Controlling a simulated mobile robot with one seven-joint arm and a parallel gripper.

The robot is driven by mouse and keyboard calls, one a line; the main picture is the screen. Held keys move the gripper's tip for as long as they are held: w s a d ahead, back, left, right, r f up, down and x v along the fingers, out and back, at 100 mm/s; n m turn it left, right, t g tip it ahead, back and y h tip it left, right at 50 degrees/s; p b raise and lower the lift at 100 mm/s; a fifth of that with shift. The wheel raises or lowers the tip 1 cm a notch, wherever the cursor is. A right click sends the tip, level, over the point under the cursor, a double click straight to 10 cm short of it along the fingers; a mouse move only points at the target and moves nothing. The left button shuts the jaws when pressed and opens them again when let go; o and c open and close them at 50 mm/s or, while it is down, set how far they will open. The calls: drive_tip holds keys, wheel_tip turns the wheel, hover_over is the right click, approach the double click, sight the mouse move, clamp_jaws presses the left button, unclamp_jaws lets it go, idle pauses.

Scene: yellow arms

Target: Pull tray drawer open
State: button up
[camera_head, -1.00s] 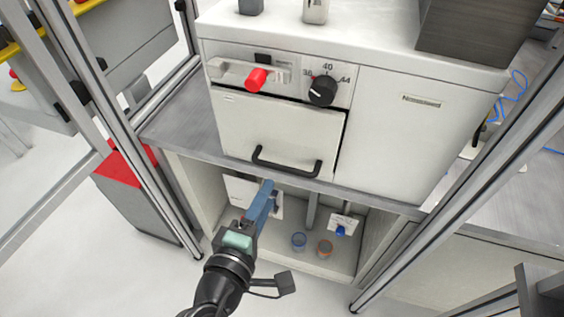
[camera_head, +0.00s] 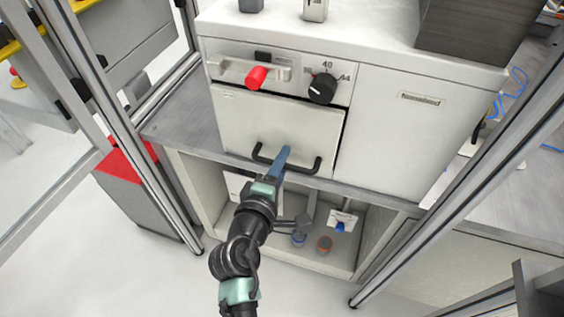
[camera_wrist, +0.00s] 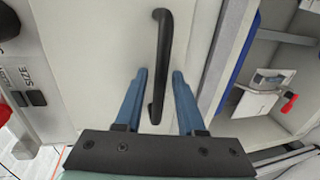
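The tray drawer (camera_head: 270,130) is the white front panel on the left of the white machine, and it looks shut. Its black bar handle (camera_head: 312,167) runs along the lower part of the panel. My gripper (camera_head: 285,152) is at the middle of the handle in the head view. In the wrist view my gripper (camera_wrist: 158,74) is open, with one blue finger on each side of the handle (camera_wrist: 164,45). Gaps show between the handle and both fingers there. The head view does not show the fingers apart.
A red knob (camera_head: 256,79) and a black dial (camera_head: 322,89) sit above the drawer. Metal frame posts stand at both sides.

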clamp_jaws()
idle(1.2)
